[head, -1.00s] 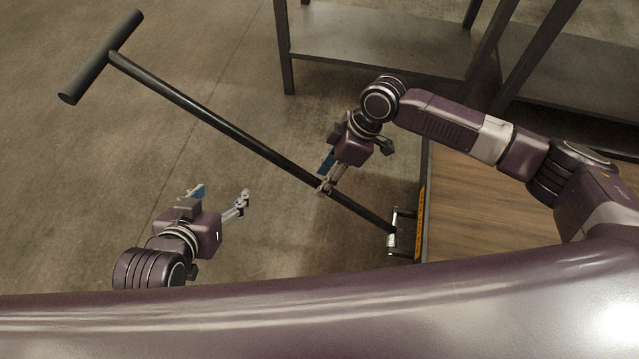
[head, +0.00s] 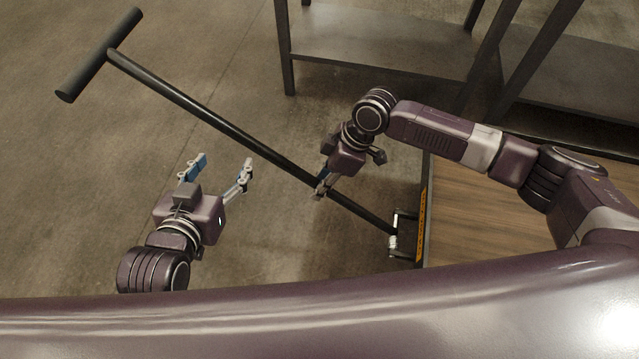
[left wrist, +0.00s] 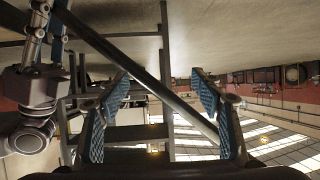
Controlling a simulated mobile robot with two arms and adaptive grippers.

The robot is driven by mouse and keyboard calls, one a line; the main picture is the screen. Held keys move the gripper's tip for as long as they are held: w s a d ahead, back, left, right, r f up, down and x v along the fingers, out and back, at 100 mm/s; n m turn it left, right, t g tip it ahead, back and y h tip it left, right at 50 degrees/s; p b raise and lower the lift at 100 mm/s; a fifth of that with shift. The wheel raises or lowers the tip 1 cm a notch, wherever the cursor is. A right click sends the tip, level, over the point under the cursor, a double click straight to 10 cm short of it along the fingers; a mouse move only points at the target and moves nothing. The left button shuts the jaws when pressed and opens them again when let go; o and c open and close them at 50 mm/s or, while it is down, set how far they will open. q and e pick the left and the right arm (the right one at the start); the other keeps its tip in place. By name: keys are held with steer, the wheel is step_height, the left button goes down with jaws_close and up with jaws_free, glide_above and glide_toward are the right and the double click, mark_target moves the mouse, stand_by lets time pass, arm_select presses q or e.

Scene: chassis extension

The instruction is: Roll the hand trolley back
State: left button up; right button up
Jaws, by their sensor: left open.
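The hand trolley has a wooden deck (head: 480,215) at the right and a long black handle bar (head: 215,122) slanting up left to a T-shaped grip (head: 100,55). My right gripper (head: 320,188) is on the lower half of the bar, its fingers closed around it as far as I can see. My left gripper (head: 222,168) is open and empty, below and left of the bar, apart from it. In the left wrist view the bar (left wrist: 150,75) crosses behind the open blue-padded fingers (left wrist: 165,105), and my right gripper (left wrist: 45,25) shows at upper left.
A dark metal shelf table (head: 390,45) stands behind the bar at the top, with another dark frame (head: 580,80) beside it at the right. The concrete floor (head: 60,190) at the left is clear.

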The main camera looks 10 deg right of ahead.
jaws_close()
